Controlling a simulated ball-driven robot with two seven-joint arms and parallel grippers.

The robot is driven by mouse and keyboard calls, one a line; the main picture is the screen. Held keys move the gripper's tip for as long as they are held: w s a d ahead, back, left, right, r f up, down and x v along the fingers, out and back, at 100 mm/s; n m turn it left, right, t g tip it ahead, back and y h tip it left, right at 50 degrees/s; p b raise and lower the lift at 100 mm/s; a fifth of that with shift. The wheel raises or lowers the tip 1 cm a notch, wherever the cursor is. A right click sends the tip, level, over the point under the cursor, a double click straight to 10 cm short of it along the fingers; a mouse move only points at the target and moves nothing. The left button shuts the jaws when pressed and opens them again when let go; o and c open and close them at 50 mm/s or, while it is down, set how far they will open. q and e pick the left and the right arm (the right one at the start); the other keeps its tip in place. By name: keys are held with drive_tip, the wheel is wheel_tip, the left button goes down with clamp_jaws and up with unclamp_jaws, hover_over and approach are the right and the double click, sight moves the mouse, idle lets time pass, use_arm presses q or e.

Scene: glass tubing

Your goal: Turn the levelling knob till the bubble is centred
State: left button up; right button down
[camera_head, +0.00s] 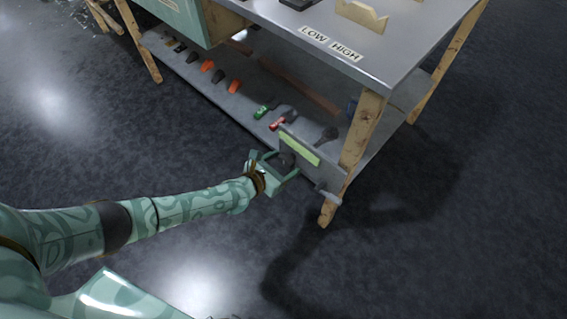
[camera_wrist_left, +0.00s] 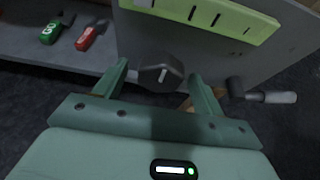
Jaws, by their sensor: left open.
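The levelling knob (camera_wrist_left: 162,72), dark and faceted with a pale pointer mark, sticks out of a grey panel (camera_wrist_left: 210,55) below the table; in the head view the knob (camera_head: 287,160) is small and dark. The level is a yellow-green strip (camera_head: 299,149) on the panel above the knob. In the wrist view the strip (camera_wrist_left: 225,22) has several black lines, and a pale patch, perhaps the bubble, sits near its left end, cut by the frame's top. My left gripper (camera_head: 276,166) is open, its fingers on either side of the knob; contact is unclear. My right gripper is out of view.
A crank handle (camera_wrist_left: 262,96) juts from the panel right of my fingers. Green (camera_head: 265,108) and red (camera_head: 282,120) handled things lie on the lower shelf (camera_head: 225,110), with orange and dark ones further left. The floor in front is clear.

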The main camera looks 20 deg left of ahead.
use_arm(q)
drive_tip(key=c, duration=1)
drive_tip(key=shift+o, duration=0.2)
